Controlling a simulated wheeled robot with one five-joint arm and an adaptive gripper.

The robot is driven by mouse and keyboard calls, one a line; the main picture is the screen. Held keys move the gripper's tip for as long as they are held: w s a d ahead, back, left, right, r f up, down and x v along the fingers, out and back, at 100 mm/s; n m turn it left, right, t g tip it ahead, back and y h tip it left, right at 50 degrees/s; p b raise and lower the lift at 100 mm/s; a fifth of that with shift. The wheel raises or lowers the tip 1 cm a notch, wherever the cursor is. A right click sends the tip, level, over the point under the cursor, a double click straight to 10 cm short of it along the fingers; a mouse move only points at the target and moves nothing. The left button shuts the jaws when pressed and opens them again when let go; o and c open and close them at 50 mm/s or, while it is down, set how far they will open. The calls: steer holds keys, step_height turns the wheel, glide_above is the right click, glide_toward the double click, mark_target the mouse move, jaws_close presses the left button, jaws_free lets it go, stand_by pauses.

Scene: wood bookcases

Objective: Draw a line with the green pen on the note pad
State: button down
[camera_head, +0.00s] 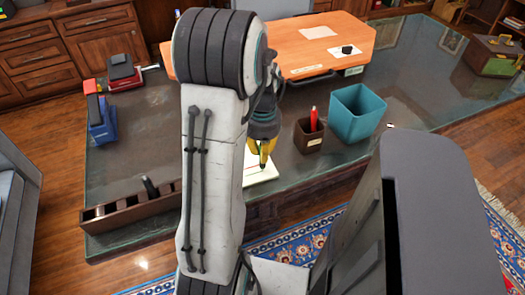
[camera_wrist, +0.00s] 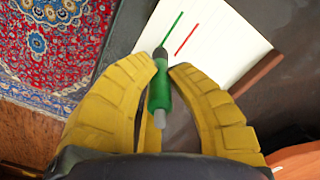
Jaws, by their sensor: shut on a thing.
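My gripper (camera_wrist: 166,66) has yellow fingers and is shut on the green pen (camera_wrist: 160,95). The pen's dark tip points at the white note pad (camera_wrist: 226,28) and appears to touch it. A green line (camera_wrist: 174,28) runs on the pad from the pen's tip. A separate red line (camera_wrist: 187,40) lies beside it. In the head view, my gripper (camera_head: 264,152) is over the note pad (camera_head: 262,176) at the desk's near edge. My arm hides part of the pad, and the pen is hard to make out there.
A brown cup (camera_head: 306,140) with a red pen (camera_head: 313,117) stands right of the pad, beside a teal bin (camera_head: 357,112). A brown divided tray (camera_head: 120,212) lies at the left front. An orange raised board (camera_head: 300,50) is behind. A patterned rug (camera_wrist: 50,40) covers the floor below.

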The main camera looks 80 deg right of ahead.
steer(key=shift+w+a, duration=0.1)
steer(key=shift+w, duration=0.05)
steer(key=shift+w+a, duration=0.25)
steer(key=shift+w, duration=0.1)
steer(key=shift+w+a, duration=0.1)
steer(key=shift+w, duration=0.05)
steer(key=shift+w+a+f+b, duration=0.1)
steer(key=shift+w+a+b, duration=0.2)
steer(key=shift+w, duration=0.15)
steer(key=shift+w+a, duration=0.15)
steer(key=shift+w+a, duration=0.25)
steer(key=shift+w, duration=0.15)
stand_by(0.4)
step_height(320, 180, up, 8)
steer(key=p, duration=0.6)
stand_by(0.4)
